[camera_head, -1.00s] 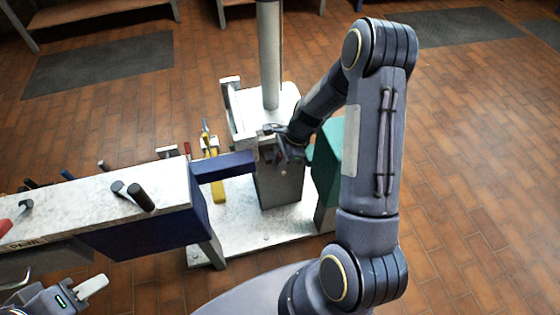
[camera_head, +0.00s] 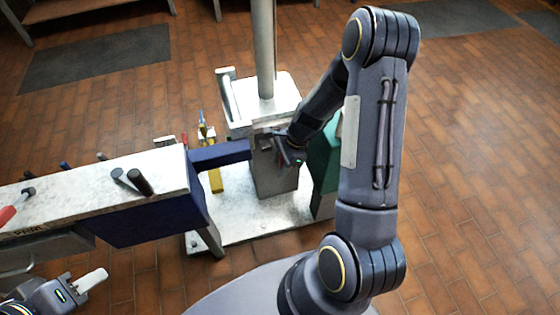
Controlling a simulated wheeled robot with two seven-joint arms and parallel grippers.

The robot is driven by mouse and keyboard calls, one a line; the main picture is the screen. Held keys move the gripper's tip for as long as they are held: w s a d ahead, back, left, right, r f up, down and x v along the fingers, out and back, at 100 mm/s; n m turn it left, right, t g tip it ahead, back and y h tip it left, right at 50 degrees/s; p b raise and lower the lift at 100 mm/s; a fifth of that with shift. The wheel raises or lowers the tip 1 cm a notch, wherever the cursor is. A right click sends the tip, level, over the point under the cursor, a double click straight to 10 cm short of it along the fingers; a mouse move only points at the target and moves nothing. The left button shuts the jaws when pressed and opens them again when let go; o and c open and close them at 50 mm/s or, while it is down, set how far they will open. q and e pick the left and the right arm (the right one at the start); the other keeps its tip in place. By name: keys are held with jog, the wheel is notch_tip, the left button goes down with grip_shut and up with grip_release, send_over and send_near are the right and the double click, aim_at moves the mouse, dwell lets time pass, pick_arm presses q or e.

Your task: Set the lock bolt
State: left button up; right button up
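The mast (camera_head: 263,50) is a grey pole standing upright in a white block (camera_head: 278,96) on a grey pedestal (camera_head: 274,180). A small dark piece (camera_head: 264,143) shows at the block's front lower edge; I cannot tell if it is the lock bolt. My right gripper (camera_head: 284,152) is at the front right of the block, close to this piece. Its fingers are small and dark, so its opening and any contact are unclear. My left gripper (camera_head: 90,284) is low at the left, away from the mast, with one pale finger showing; its opening is unclear.
A bench (camera_head: 95,190) with dark pegs and a red-handled tool (camera_head: 10,214) fills the left. A blue bar (camera_head: 220,154) runs from it towards the pedestal. A yellow upright piece (camera_head: 215,178) and a green panel (camera_head: 325,170) flank the pedestal. Open floor lies right.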

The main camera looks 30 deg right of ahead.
jog(key=shift+w+d+r, duration=0.1)
jog(key=shift+r, duration=0.1)
jog(key=p+v, duration=0.2)
jog(key=v, duration=0.5)
jog(key=shift+r, duration=0.15)
dwell(0.4)
